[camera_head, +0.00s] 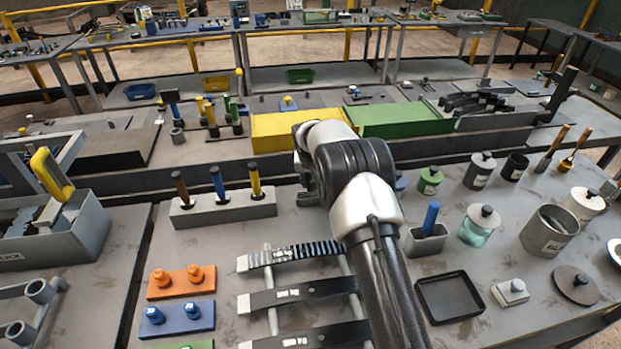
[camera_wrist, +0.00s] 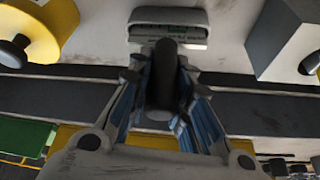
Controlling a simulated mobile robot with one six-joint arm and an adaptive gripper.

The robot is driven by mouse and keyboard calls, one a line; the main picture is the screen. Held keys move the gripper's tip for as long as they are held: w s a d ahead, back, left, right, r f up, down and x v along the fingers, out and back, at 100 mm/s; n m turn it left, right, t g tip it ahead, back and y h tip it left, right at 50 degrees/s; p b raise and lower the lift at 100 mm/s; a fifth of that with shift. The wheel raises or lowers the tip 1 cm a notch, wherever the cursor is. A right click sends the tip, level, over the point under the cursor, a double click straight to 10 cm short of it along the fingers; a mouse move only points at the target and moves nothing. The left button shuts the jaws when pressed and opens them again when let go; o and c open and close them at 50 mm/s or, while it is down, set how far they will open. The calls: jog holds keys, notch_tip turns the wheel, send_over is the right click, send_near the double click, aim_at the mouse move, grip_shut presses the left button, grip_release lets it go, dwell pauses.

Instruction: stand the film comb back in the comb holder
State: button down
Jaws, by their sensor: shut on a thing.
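In the wrist view, my gripper (camera_wrist: 162,95) is shut on a dark, rounded, handle-like piece (camera_wrist: 164,72), which I take to be the film comb. A pale grey block with rounded corners and a label (camera_wrist: 168,30) lies right at the far end of this piece. It may be the comb holder; I cannot tell whether the two touch. In the head view my arm hides the gripper and the held piece, and I cannot make out the comb holder for certain.
A grey block (camera_head: 240,206) with three handled tools stands left of my arm. A grey box (camera_head: 425,244) with a blue handle, a black tray (camera_head: 449,297) and several lidded pots stand to the right. Spring racks (camera_head: 297,297) lie in front. Yellow (camera_head: 285,130) and green (camera_head: 400,120) bins stand behind.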

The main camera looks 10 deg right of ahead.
jog(key=shift+f+b, duration=0.4)
jog(key=shift+f, duration=0.25)
jog(key=c, duration=1.4)
grip_release()
jog(key=shift+o, duration=0.5)
jog(key=o, duration=0.4)
jog(key=shift+r, duration=0.15)
jog(key=shift+r+p, duration=1.85)
jog(key=shift+r, duration=1.55)
